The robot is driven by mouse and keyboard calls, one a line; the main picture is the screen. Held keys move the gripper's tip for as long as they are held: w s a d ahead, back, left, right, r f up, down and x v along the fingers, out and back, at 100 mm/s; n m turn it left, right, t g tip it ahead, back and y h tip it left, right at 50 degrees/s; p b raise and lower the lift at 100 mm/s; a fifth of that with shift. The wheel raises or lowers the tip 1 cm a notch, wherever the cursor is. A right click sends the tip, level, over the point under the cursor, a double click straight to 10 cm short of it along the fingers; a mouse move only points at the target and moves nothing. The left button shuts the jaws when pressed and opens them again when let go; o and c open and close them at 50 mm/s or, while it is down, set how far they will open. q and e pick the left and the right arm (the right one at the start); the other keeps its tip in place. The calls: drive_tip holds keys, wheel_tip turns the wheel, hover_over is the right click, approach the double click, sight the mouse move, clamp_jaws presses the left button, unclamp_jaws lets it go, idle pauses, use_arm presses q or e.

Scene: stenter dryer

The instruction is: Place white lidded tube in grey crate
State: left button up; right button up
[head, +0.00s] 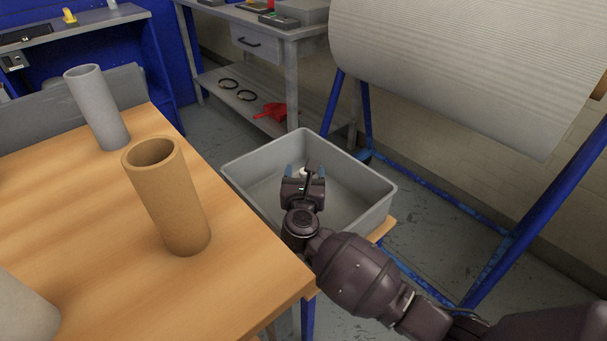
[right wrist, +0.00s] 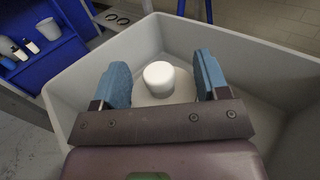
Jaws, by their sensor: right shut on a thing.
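The grey crate (head: 347,172) stands beyond the right edge of the wooden table, open at the top. My right gripper (head: 304,172) is over the crate, within its rim outline, pointing down into it. It is shut on the white lidded tube (right wrist: 158,76), whose round white top shows between the blue fingers in the right wrist view. In the head view the tube is mostly hidden by the gripper. I cannot tell whether the tube touches the crate floor. My left gripper is in neither view.
A brown cardboard tube (head: 168,205) and a grey tube (head: 98,110) stand upright on the wooden table (head: 110,240). A large fabric roll (head: 470,65) on a blue frame is at the right. A grey workbench (head: 290,35) with a lower shelf stands behind the crate.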

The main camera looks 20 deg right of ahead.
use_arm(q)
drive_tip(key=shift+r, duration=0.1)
use_arm(e)
drive_tip(key=shift+r, duration=0.2)
drive_tip(key=shift+f, duration=0.25)
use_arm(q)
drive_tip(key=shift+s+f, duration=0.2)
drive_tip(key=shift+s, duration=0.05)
use_arm(e)
drive_tip(key=o, duration=1.5)
drive_tip(key=shift+c, duration=0.2)
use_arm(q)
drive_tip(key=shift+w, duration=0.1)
use_arm(e)
drive_tip(key=shift+r, duration=0.15)
drive_tip(key=shift+r, duration=0.15)
use_arm(q)
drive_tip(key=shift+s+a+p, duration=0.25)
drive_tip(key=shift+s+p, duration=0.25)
drive_tip(key=shift+p, duration=0.05)
use_arm(e)
drive_tip(key=v, duration=0.7)
drive_tip(key=shift+s, duration=0.2)
